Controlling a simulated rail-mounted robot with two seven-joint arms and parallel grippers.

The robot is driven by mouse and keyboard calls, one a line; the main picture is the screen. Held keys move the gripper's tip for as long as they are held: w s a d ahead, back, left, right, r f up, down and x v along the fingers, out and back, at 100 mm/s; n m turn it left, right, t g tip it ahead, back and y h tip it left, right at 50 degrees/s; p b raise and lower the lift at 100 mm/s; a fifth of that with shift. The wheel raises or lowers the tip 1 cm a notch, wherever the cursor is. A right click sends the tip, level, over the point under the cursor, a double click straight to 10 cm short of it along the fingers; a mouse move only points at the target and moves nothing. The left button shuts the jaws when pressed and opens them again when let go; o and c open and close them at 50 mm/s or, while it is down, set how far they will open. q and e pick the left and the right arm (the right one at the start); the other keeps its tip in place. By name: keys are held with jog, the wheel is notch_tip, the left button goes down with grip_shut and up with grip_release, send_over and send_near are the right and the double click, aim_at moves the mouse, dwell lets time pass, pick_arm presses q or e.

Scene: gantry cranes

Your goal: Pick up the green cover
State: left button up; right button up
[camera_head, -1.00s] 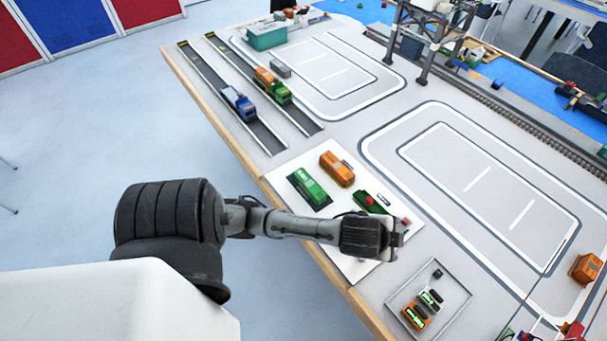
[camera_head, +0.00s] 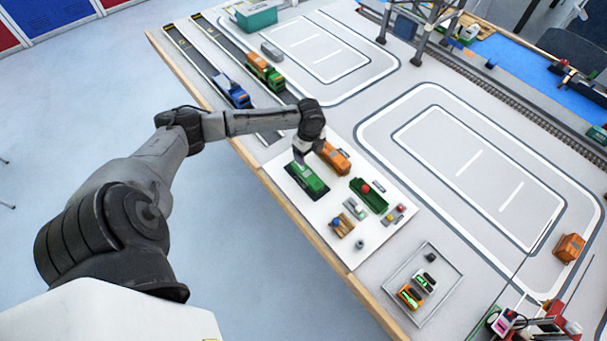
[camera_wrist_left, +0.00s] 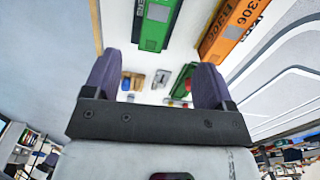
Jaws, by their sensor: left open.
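The green cover (camera_head: 307,179), a locomotive body shell, lies on a white board (camera_head: 288,192) near the table's front edge. It also shows at the top of the left wrist view (camera_wrist_left: 156,24), beyond the fingers and partly cut off. My left gripper (camera_head: 300,156) is at the cover's far end in the head view; the exact gap is hard to tell. Its two dark fingers (camera_wrist_left: 157,75) are spread apart with nothing held between them. My right gripper is not in view.
On the board are a green open body (camera_head: 368,196) with a red part and several small parts. A grey tray (camera_head: 446,298) holds small pieces to the right. Blue and green-orange locomotives (camera_head: 234,92) stand on tracks behind. A gantry crane (camera_head: 425,40) stands farther back.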

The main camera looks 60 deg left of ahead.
pick_arm(q)
jog(key=b, duration=0.1)
send_over(308, 174)
jog(key=shift+m, duration=0.3)
notch_tip(308, 174, down, 8)
jog(key=shift+w+r, duration=0.1)
jog(key=shift+r, duration=0.1)
jog(key=shift+f+b, duration=0.35)
jog(key=shift+f, duration=2.75)
jog(key=c, duration=1)
jog(key=shift+r, duration=0.1)
